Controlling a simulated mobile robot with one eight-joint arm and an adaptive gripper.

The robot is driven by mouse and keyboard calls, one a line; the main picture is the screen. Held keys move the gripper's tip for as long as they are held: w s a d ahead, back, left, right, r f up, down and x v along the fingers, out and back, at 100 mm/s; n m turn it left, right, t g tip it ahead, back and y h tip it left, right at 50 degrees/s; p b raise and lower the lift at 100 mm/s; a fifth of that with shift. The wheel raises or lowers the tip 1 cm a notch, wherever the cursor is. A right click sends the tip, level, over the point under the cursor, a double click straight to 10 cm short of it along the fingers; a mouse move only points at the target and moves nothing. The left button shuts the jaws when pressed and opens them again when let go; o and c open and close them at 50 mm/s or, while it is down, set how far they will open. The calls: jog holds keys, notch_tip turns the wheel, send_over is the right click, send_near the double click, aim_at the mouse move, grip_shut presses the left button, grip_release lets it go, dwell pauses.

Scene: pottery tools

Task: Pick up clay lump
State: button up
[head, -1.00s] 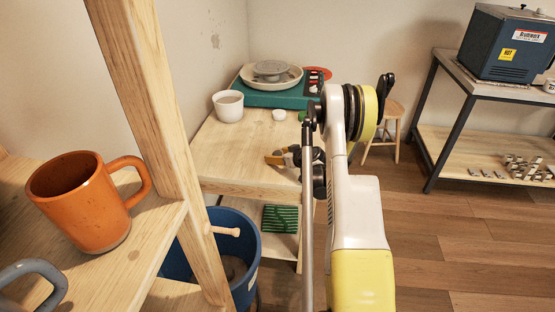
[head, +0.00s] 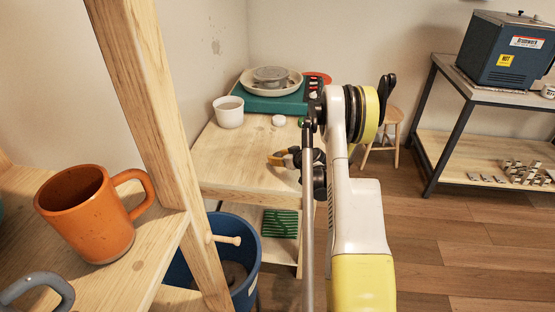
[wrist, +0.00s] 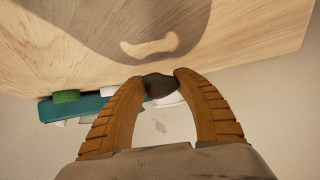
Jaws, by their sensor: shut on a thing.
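The clay lump (wrist: 161,86) is a small, dark grey, rounded piece in the wrist view. It sits between the two tips of my gripper (wrist: 160,83), whose orange-brown ribbed fingers are closed on it. In the head view my gripper (head: 272,158) is over the wooden table, near its front part. The lump cannot be made out there. In the wrist view a shadow of the gripper lies on the table top, and the lump looks clear of the wood.
A teal pottery wheel (head: 262,103), a white cup (head: 229,111) and a small white piece (head: 278,121) stand farther back on the table (head: 225,160). A wooden shelf post (head: 140,100) and an orange mug (head: 85,215) are close at left. A blue bin (head: 246,262) stands below.

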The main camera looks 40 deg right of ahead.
notch_tip(320, 180, up, 2)
jog(key=shift+r+p, duration=0.2)
jog(key=shift+p, duration=0.25)
jog(key=s+d+r+p, duration=0.2)
jog(key=d+r+p, duration=0.2)
jog(key=d, duration=0.7)
notch_tip(320, 180, up, 2)
jog(key=shift+s+d+r, duration=0.2)
jog(key=shift+s, duration=0.15)
